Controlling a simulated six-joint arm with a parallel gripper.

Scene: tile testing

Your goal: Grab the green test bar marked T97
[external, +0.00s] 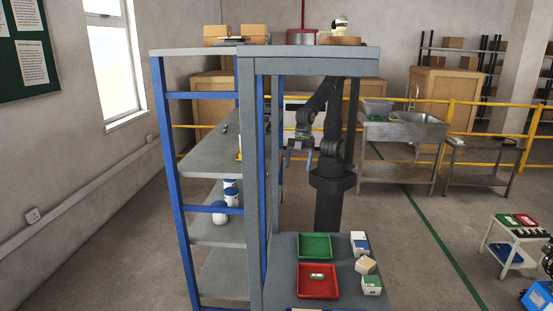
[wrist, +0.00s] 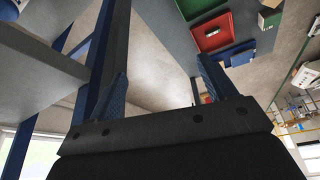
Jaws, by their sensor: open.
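No label T97 is legible in either view. A white-and-green box (external: 371,286) stands right of that tray, also unreadable. My gripper (external: 298,163) hangs behind the shelf frame, above and well apart from the trays, its blue fingers pointing down. In the wrist view my gripper (wrist: 165,80) is open with nothing between its fingers. The red tray (wrist: 213,32) shows beyond the right finger there.
A green tray (external: 315,246) sits behind the red one on the grey bench (external: 283,268). Small boxes (external: 359,243) line its right side. A grey and blue shelf frame (external: 250,180) stands left of my arm. A white cart (external: 491,240) with trays and dark bars is far right.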

